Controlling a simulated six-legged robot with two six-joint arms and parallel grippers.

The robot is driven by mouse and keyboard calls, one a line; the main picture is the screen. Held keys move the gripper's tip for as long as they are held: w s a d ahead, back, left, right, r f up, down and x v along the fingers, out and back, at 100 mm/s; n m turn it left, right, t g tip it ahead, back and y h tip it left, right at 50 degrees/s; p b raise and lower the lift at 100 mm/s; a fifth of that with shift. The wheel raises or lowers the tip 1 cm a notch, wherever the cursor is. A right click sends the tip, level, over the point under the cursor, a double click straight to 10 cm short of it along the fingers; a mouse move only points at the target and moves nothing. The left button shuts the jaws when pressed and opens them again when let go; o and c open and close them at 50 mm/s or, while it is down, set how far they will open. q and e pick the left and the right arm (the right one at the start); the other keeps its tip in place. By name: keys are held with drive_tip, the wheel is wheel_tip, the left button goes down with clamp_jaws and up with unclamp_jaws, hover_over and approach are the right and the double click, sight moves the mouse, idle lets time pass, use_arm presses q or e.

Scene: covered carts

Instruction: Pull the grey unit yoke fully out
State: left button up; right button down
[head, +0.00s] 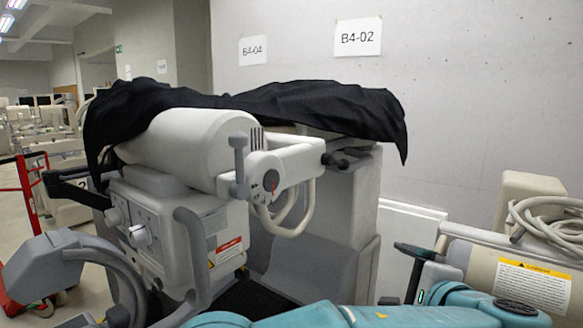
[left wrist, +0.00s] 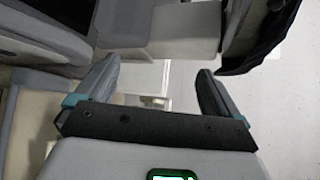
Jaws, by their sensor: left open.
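The covered unit (head: 190,225) stands left of centre, pale grey with a black cloth (head: 310,100) over its top. What looks like its yoke is the pale arm (head: 295,163) along the upper front, with a grey upright handle (head: 239,165) at its left end and a dark knob at its right. My left gripper (head: 391,272) is to the right of the unit, below and apart from this arm, open and empty. In the left wrist view its fingers (left wrist: 158,66) are spread, with a pale block (left wrist: 184,40) beyond them. My right gripper is not in view.
A beige unit (head: 500,265) with a coiled hose and warning label stands at the right, close behind my left gripper. A concrete wall (head: 470,90) closes the back. A red rail (head: 28,185) is far left.

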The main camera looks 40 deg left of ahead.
use_arm(q)
drive_tip(key=s+a+r+n+g+y, duration=0.15)
drive_tip(key=s+r+n+y, duration=0.35)
drive_tip(key=r, duration=0.7)
drive_tip(key=n+g, duration=0.2)
approach(296, 169)
drive_tip(key=p+x, duration=0.3)
drive_tip(key=x, duration=0.8)
drive_tip(key=shift+w+a+r, duration=0.1)
drive_tip(key=shift+w+a, duration=0.05)
drive_tip(key=shift+a, duration=0.15)
drive_tip(key=shift+w, duration=0.1)
drive_tip(key=c, duration=1.4)
